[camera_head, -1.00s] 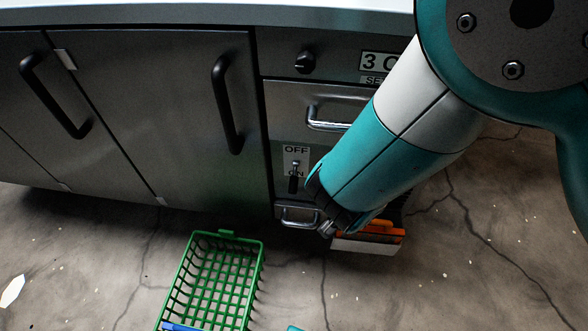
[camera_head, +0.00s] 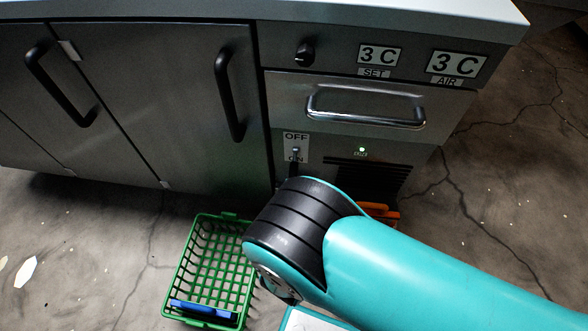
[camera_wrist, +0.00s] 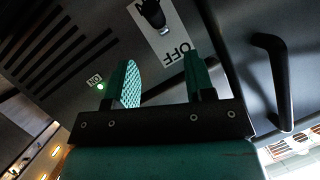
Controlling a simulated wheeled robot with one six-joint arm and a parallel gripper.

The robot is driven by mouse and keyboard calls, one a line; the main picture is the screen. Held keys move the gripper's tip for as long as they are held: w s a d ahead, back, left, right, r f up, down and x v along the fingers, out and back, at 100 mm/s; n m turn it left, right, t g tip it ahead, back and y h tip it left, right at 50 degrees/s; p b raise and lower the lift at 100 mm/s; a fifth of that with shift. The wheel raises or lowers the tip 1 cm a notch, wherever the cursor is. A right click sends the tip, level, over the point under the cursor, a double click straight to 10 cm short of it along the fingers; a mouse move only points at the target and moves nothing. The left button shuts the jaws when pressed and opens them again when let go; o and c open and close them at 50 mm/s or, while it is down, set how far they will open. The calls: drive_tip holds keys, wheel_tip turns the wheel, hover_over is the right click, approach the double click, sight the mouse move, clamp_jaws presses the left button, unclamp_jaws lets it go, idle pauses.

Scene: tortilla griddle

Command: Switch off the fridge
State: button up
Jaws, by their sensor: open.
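The fridge's control switch (camera_head: 295,152) sits on the lower front panel, on a white plate marked OFF above and ON below. Its dark lever hangs down toward ON. A green light (camera_head: 362,149) glows to its right. In the wrist view the scene is upside down: the switch lever (camera_wrist: 153,14) is at the top edge, partly cut off, and the OFF label (camera_wrist: 178,52) lies below it. My gripper (camera_wrist: 161,60) is open and empty. Its fingers straddle the OFF label in that picture, apart from the lever. My arm hides the gripper in the head view.
A steel drawer handle (camera_head: 366,110) juts out above the switch; a black handle (camera_head: 228,97) is on the door to the left. A knob (camera_head: 304,54) and 3 C displays are higher. A green basket (camera_head: 198,236) and an orange item (camera_head: 380,211) are on the floor.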

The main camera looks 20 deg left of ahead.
sight(293, 166)
drive_tip(key=b+x, duration=0.2)
drive_tip(key=x, duration=0.7)
drive_tip(key=shift+w+a, duration=0.2)
drive_tip(key=shift+w, duration=0.1)
drive_tip(key=c, duration=0.9)
drive_tip(key=shift+a, duration=0.1)
clamp_jaws()
